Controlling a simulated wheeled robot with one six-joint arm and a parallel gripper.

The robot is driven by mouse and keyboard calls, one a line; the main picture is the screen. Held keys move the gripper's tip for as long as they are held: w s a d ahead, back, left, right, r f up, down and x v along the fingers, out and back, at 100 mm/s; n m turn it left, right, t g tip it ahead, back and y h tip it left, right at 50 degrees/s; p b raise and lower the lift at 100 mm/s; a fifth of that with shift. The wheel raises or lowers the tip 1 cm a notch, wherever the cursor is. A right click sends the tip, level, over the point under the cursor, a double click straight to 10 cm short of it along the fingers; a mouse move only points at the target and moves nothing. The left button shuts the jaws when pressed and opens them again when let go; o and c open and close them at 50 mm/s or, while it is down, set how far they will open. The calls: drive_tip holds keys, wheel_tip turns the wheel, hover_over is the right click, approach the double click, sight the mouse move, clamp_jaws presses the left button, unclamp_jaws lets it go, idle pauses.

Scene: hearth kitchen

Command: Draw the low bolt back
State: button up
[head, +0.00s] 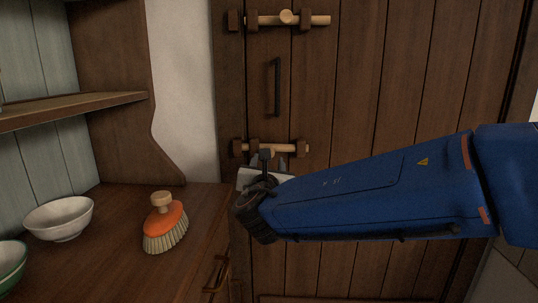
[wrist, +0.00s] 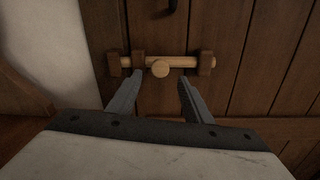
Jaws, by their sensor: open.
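The low bolt (head: 286,148) is a pale wooden bar in dark brown brackets across the left edge of a plank door (head: 360,90). In the wrist view the low bolt (wrist: 190,62) lies level, with a round knob (wrist: 160,69) sticking out between two brackets. Its left end reaches into the leftmost bracket (wrist: 114,63). My gripper (wrist: 157,84) is open and empty, its two fingers pointing at the bolt, one each side of the knob in the picture.
A similar upper bolt (head: 300,20) and a dark handle (head: 277,87) are higher on the door. On the wooden counter (head: 110,205) at left stand an orange brush (head: 166,222), a white bowl (head: 60,218) and a green-rimmed bowl (head: 10,262). A shelf (head: 70,110) juts out above.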

drive_tip(key=w, duration=0.7)
drive_tip(key=shift+w, duration=0.35)
drive_tip(key=shift+c, duration=0.7)
clamp_jaws()
